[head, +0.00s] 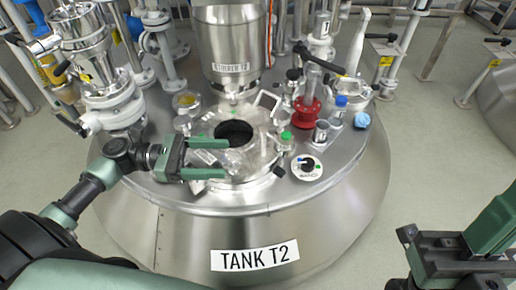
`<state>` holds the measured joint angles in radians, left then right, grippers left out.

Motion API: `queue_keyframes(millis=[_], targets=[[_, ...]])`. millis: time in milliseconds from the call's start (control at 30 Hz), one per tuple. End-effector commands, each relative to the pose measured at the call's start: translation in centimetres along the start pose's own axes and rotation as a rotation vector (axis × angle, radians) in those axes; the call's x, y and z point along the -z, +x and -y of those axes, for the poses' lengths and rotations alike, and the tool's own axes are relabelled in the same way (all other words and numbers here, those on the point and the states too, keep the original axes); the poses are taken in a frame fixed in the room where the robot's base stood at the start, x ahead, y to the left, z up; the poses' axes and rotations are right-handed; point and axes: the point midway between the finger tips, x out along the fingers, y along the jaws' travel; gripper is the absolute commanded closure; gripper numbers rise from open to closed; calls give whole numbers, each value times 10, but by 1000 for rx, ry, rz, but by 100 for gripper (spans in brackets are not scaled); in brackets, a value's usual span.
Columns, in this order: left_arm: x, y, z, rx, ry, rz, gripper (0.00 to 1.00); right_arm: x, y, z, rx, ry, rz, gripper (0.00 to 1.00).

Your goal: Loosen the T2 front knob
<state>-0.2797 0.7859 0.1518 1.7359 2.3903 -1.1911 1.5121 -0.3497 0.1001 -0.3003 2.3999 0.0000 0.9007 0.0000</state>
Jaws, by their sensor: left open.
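Tank T2 is a large steel vessel with the label "TANK T2" (255,256) on its front. On its top is a round hatch (235,133) with a dark opening and clamp hardware around its rim. A small black knob (279,171) sits at the front right of the hatch; I cannot tell whether it is the front knob. My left gripper (225,158) is open at the hatch's front left, its two green fingers pointing right. Something pale and glassy shows between the fingers, too unclear to name. My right gripper (440,258) is partly in view at the lower right, away from the tank.
A white dial (307,167) is right of the hatch. A red fitting (306,111) and a blue-capped bottle (340,104) stand behind it. A steel cylinder (233,45) hangs above the hatch's back. A valve assembly (100,70) rises at left.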

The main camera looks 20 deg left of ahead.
Motion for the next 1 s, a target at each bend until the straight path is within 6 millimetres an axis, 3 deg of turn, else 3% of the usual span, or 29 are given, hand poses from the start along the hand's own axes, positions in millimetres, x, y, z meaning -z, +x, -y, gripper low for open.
queue_keyframes(millis=[433,833,867,1000], targets=[[2,64,0,2,3,2,32,-4,-18,0,3,-1,-6,100],[0,76,0,0,2,-1,32,-5,-18,0,5,-1,-9,100],[0,76,0,0,2,-1,35,-5,-18,0,5,-1,-9,100],[1,75,0,0,2,-1,74,-5,-18,0,5,-1,-9,100]])
